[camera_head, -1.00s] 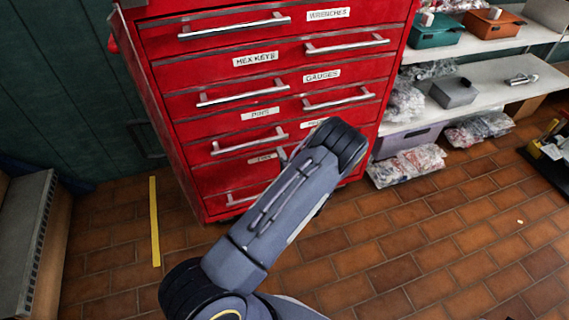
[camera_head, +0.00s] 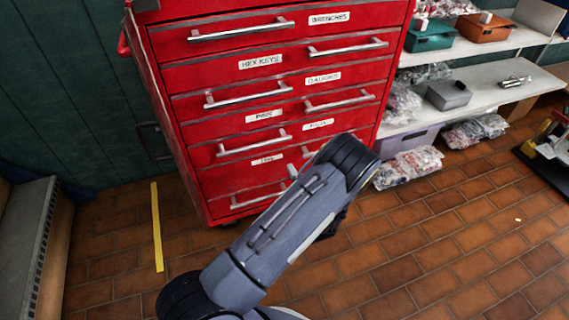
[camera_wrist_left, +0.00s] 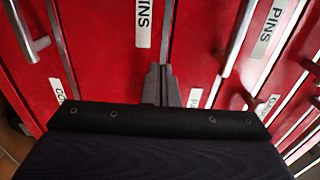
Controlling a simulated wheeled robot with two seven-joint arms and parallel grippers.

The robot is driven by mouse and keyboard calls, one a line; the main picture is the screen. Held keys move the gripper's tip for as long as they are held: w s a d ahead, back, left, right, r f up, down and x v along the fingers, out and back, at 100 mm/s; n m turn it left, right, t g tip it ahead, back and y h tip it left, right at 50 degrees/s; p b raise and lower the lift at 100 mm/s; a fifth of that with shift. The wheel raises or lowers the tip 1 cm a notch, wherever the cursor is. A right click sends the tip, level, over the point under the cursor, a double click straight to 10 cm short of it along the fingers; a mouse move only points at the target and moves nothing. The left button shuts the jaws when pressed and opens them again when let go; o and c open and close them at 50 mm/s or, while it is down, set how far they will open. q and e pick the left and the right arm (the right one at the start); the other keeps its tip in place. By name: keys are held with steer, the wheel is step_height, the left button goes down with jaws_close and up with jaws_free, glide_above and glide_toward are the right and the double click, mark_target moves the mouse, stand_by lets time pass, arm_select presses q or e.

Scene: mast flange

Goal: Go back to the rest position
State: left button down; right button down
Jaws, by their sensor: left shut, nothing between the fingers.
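My left gripper shows in the left wrist view (camera_wrist_left: 160,85), its two dark fingers together with nothing between them. The fingers point at the red front of a tool cabinet, which also shows in the head view (camera_head: 225,72); I cannot tell the exact gap. In the head view my grey left arm rises from the bottom middle across the cabinet's lower right drawers and hides most of the gripper. My right gripper is in neither view.
The cabinet's drawers carry silver bar handles (camera_head: 248,94). Shelves (camera_head: 490,85) with bins and bagged parts stand at the right. A yellow floor strip (camera_head: 156,228) and a grey-topped unit (camera_head: 25,235) are at the left. Brick floor (camera_head: 430,262) is clear at lower right.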

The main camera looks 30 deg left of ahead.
arm_select(q)
steer(key=p+v, duration=0.1)
steer(key=v, duration=0.6)
steer(key=s+a+r+n+g+h, duration=0.3)
steer(key=s+a+r+n+g, duration=0.55)
steer(key=s+r+g, duration=0.4)
steer(key=s+d+r+n+h, duration=0.1)
steer(key=s+d+h, duration=0.1)
steer(key=s+h, duration=0.25)
steer(key=s+d+r+n+h, duration=0.1)
steer(key=s+d+r+h, duration=0.1)
steer(key=s+h, duration=0.25)
steer(key=s+d+r+t+h, duration=0.4)
steer(key=d+r+t+h, duration=0.15)
steer(key=d+r, duration=0.2)
step_height(320, 180, up, 30)
steer(key=t+p, duration=0.1)
steer(key=p, duration=2.8)
steer(key=shift+s+d+f+m, duration=0.2)
steer(key=shift+s+d+m, duration=0.1)
steer(key=shift+d+m, duration=0.15)
